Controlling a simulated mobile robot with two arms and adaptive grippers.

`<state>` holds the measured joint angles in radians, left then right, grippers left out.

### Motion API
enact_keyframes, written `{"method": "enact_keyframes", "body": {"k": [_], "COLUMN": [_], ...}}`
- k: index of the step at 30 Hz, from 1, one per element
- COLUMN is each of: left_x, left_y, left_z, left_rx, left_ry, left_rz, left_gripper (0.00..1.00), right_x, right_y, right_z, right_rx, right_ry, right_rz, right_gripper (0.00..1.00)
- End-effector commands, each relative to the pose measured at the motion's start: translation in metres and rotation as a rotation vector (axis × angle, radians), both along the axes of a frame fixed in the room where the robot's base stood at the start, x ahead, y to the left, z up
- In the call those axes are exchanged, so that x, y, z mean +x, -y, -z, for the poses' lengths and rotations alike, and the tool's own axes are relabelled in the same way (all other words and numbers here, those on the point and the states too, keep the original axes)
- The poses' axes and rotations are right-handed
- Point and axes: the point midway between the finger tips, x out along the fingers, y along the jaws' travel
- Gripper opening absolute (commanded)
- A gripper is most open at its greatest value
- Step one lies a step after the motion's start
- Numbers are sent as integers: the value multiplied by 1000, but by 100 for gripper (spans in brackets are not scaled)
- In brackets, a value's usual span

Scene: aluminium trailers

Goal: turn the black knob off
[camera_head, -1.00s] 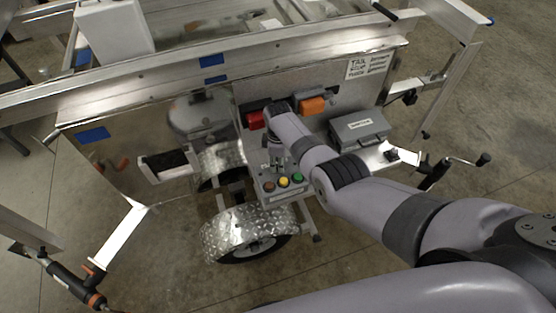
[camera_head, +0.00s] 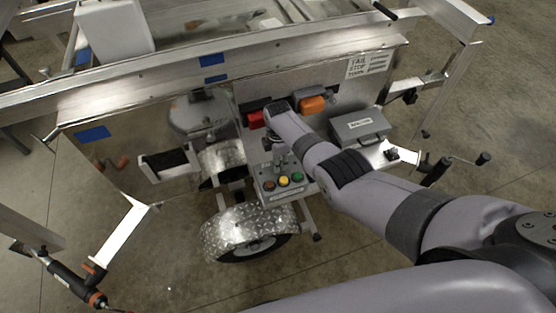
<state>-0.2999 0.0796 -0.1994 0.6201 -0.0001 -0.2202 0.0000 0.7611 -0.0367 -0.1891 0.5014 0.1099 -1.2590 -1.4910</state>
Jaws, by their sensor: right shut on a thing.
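My right gripper (camera_head: 277,163) points down at the top of this box, behind the buttons. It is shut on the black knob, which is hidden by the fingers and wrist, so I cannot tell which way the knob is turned. My left gripper is not in view.
A grey case (camera_head: 360,126) stands to the right. A diamond-plate fender (camera_head: 238,223) lies below the box. Open concrete floor is in front.

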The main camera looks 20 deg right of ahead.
Motion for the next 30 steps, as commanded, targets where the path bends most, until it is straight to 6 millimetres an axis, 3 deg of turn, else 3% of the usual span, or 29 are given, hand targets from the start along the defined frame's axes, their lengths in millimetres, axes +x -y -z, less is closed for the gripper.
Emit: {"method": "enact_keyframes", "body": {"k": [8,9,18,30], "left_x": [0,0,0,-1], "left_y": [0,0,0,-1], "left_z": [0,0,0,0], "left_rx": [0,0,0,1], "left_ry": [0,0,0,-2], "left_rz": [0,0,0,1], "left_gripper": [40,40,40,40], "right_x": [0,0,0,1], "right_y": [0,0,0,0], "right_z": [0,0,0,-4], "right_rx": [0,0,-1,-1], "right_ry": [0,0,0,2], "right_rz": [-2,-2,-1,0], "right_gripper": [0,28,48,48]}}
